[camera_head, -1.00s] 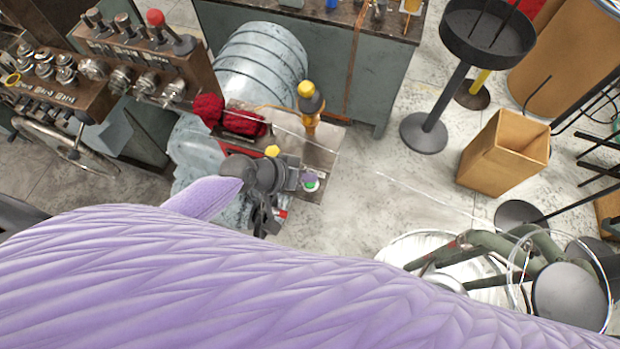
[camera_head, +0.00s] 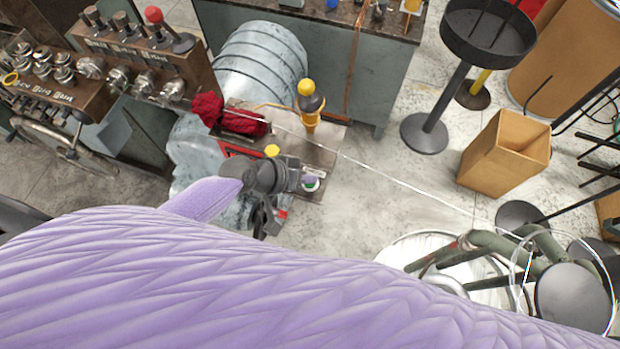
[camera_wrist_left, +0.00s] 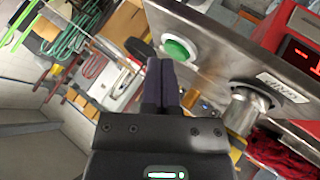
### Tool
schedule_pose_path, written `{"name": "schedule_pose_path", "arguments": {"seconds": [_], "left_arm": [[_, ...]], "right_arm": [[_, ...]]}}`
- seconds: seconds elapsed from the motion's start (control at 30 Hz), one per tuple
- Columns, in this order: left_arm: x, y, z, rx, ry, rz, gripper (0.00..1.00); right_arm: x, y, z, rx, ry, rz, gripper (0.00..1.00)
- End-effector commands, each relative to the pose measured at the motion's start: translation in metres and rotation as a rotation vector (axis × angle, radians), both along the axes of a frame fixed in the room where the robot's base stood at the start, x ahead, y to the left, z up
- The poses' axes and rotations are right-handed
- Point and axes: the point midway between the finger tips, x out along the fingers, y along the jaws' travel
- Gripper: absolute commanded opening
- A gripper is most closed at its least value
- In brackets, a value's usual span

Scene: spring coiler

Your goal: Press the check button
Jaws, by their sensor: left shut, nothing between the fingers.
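The green check button (camera_wrist_left: 178,49) with its white ring sits on a metal panel (camera_wrist_left: 216,45) in the left wrist view. My left gripper (camera_head: 306,180) is shut and empty at the button. In the left wrist view the closed dark fingertips (camera_wrist_left: 161,64) are just beside and below the button's ring. I cannot tell whether they touch it. My right gripper is not in view.
A metal knob (camera_wrist_left: 246,103) and a red display box (camera_wrist_left: 298,45) are on the same panel. A thin wire (camera_head: 400,180) runs right toward a coil stand. Open floor lies right of the panel.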

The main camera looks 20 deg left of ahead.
Motion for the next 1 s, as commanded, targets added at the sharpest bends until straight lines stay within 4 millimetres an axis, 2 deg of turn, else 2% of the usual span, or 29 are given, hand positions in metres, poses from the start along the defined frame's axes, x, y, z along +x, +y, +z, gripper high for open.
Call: {"name": "schedule_pose_path", "arguments": {"seconds": [1.0], "left_arm": [[-0.0003, 0.0, -0.007, 0.0, 0.001, -0.001, 0.0]], "right_arm": [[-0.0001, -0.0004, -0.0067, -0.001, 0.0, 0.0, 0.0]]}}
